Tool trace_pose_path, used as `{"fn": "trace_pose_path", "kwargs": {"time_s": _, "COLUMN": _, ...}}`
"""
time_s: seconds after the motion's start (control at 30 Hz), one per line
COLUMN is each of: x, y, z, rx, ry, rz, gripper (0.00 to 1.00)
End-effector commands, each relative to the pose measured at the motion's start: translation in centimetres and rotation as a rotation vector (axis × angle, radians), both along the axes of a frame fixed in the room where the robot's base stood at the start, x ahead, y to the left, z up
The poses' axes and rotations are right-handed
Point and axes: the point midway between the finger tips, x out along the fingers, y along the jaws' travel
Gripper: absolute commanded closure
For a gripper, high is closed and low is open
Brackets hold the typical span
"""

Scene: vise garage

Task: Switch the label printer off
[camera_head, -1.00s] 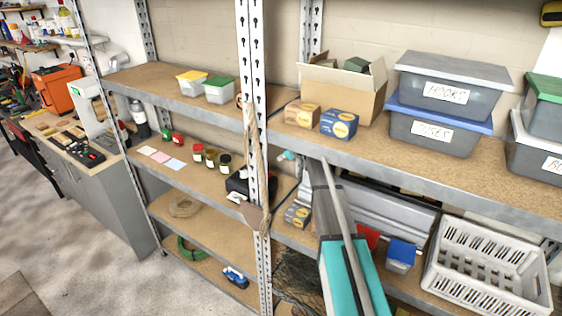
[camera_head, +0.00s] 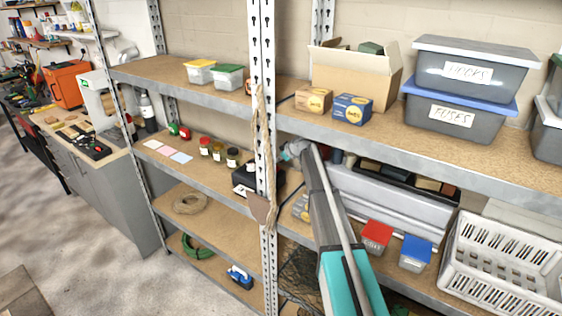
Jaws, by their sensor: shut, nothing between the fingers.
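A black boxy device, which looks like the label printer (camera_head: 243,178), sits on the middle shelf. A white label shows at its lower front. The upright post and the hanging rope cover its right part, and I cannot make out its switch. My grey and teal arm reaches up from the bottom of the view, and its far end is close to the right side of the post. My gripper's fingers do not show.
The slotted shelf post (camera_head: 264,120) with a hanging rope (camera_head: 263,150) stands between the printer and my arm. Several small jars (camera_head: 218,151) stand left of the printer. The upper shelf (camera_head: 400,142) runs above my arm. Red (camera_head: 377,236) and blue (camera_head: 415,252) bins and a white crate (camera_head: 500,265) are at right.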

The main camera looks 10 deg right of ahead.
Motion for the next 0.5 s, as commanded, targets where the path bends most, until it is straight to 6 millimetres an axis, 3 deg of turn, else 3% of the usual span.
{"fn": "trace_pose_path", "kwargs": {"time_s": 0.2, "x": 0.1, "y": -0.2, "z": -1.9, "rx": 0.000, "ry": 0.000, "rz": 0.000, "gripper": 1.00}}
{"fn": "trace_pose_path", "kwargs": {"time_s": 0.5, "x": 0.2, "y": -0.3, "z": -2.8, "rx": 0.000, "ry": 0.000, "rz": 0.000, "gripper": 1.00}}
